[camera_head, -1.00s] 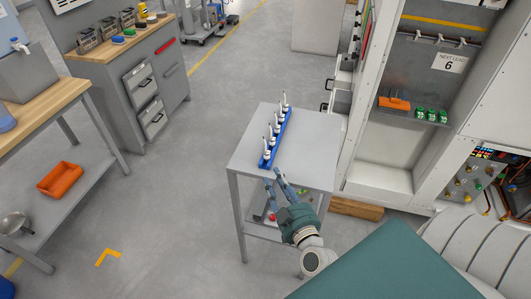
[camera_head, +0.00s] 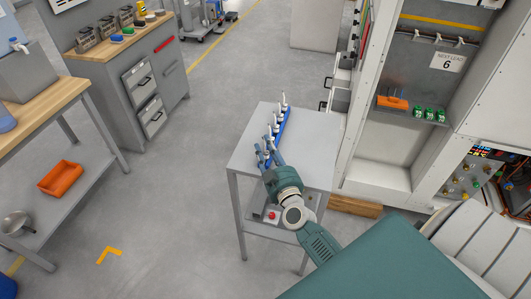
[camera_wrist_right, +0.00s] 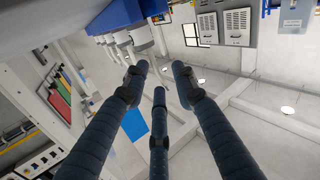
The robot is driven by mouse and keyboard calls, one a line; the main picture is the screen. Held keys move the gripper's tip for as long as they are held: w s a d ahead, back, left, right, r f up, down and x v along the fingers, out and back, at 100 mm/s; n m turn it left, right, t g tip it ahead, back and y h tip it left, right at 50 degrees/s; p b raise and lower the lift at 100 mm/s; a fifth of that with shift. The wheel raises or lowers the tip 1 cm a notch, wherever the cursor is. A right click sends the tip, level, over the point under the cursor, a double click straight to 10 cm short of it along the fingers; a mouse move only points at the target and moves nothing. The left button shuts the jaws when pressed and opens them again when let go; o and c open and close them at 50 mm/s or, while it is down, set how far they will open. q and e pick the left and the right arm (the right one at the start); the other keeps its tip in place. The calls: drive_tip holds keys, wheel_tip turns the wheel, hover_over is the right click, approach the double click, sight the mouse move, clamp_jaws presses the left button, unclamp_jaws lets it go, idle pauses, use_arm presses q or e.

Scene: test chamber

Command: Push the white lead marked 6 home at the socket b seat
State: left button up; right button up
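Several white leads (camera_head: 276,128) stand upright in a blue rack (camera_head: 285,127) on the small grey table; their numbers are too small to read, so I cannot tell which is 6. My right gripper (camera_head: 267,151) is at the near end of the rack, fingers pointing toward it and hiding part of it. In the right wrist view its three fingers (camera_wrist_right: 160,80) are spread with nothing between them. White lead ends (camera_wrist_right: 124,40) and blue rack parts show there, above left of the fingertips. A panel with coloured sockets (camera_head: 468,185) is at the right; I cannot tell which is b. My left gripper is not in view.
A sign on the cabinet reads NEXT LEAD 6 (camera_head: 447,63). An orange item (camera_head: 393,102) and green blocks (camera_head: 430,114) sit on its shelf. The small table's right part (camera_head: 318,140) is bare. A wooden block (camera_head: 356,207) lies beside the cabinet.

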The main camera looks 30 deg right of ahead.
clamp_jaws()
idle(0.4)
